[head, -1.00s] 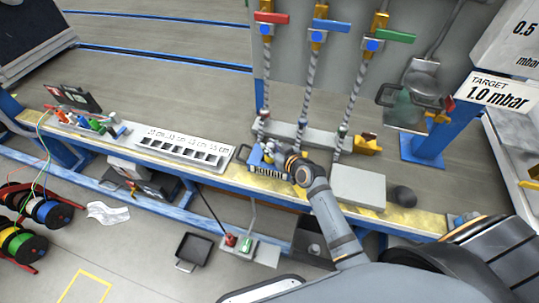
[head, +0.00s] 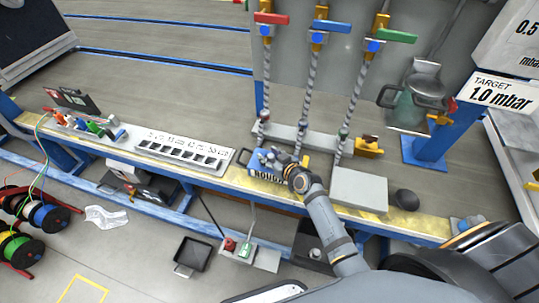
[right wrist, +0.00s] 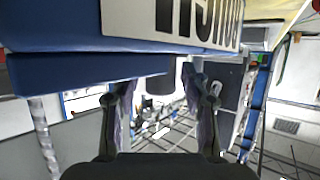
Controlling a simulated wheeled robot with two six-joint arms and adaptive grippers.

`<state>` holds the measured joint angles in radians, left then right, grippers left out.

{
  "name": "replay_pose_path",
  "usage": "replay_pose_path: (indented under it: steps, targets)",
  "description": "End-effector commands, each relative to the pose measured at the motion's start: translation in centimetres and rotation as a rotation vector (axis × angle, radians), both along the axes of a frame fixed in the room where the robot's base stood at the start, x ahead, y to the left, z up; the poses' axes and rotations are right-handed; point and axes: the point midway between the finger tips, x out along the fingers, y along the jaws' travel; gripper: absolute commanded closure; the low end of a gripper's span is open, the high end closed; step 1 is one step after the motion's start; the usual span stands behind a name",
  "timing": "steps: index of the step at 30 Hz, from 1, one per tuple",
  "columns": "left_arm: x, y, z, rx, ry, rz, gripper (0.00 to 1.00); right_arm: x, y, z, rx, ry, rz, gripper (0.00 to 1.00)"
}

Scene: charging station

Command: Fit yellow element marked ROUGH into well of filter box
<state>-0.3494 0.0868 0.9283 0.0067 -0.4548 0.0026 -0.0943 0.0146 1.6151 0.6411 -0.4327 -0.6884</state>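A blue piece with a pale label reading ROUGH (head: 270,174) is at the front of the bench, below the middle hoses. The blue body (right wrist: 60,72) and its large cream label (right wrist: 170,22) fill the top of the right wrist view. My right gripper (head: 280,160) is right at this piece. In the wrist view its fingers (right wrist: 158,92) stand apart, with a grey cylinder (right wrist: 160,84) between them. The tips are partly hidden by the blue body, so I cannot tell whether they press on anything. No yellow element or filter box well can be made out clearly. My left gripper is out of view.
A grey block (head: 360,190) and a dark round object (head: 405,199) lie right of my gripper. A white slotted rack (head: 186,150) stands to the left. Valves with red (head: 271,19), blue (head: 331,26) and green (head: 396,35) handles and hanging hoses are behind. A yellow piece (head: 368,148) sits near the hoses.

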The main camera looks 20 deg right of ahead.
Motion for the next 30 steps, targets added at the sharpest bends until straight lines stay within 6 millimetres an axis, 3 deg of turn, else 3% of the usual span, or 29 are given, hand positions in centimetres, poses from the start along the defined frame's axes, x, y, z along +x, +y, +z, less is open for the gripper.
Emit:
replay_pose_path:
  steps: [8, 21, 30]
  targets:
    - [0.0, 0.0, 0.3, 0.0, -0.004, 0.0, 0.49, -1.0, -0.3, 0.5, -0.002, 0.001, -0.001, 0.54]
    - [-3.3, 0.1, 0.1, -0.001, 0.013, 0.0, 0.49, -9.5, -2.7, 4.2, -0.002, 0.001, 0.001, 0.54]
    - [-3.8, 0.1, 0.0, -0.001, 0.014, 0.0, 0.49, -10.7, -3.0, 4.7, 0.001, -0.002, 0.0, 0.54]
